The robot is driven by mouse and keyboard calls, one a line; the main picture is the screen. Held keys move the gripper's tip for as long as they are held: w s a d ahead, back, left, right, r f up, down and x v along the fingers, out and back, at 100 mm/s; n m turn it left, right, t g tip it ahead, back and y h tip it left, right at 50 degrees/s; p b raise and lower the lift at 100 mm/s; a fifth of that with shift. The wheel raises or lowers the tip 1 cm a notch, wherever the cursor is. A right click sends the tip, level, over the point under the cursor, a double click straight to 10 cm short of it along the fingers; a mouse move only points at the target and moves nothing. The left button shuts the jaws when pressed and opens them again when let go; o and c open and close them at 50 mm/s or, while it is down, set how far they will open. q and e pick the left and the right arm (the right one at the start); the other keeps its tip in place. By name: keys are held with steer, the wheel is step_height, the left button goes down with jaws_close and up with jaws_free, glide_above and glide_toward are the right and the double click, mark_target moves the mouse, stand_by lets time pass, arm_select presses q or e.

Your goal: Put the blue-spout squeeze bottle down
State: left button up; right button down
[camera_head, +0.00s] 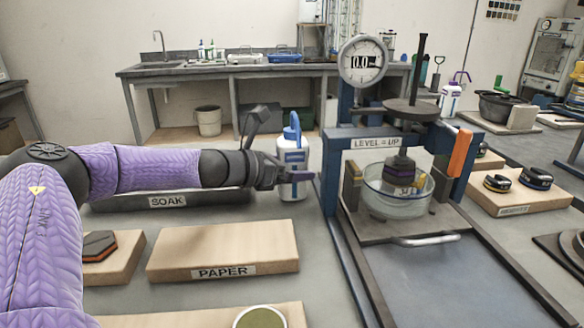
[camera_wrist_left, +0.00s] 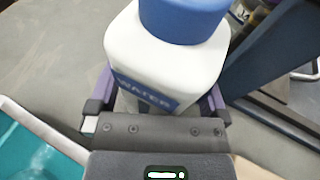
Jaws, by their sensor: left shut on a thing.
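The blue-spout squeeze bottle (camera_head: 291,158) is white with a blue cap and spout, and stands upright left of the press frame. My left gripper (camera_head: 294,176) is shut on its body from the left. In the left wrist view the bottle (camera_wrist_left: 165,55) sits between the two fingers of my left gripper (camera_wrist_left: 155,103), and its blue label reads WATER. I cannot tell whether its base touches the bench. My right gripper is not in view.
The press (camera_head: 346,150) with its dial and glass bowl (camera_head: 398,201) stands close right of the bottle. A dark SOAK tray (camera_head: 135,203) lies to the left. The wooden PAPER board (camera_head: 222,248) is nearer. Bare grey bench shows between board and press.

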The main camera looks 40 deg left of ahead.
arm_select(q)
steer(key=shift+r+p, duration=0.4)
steer(key=shift+r, duration=0.75)
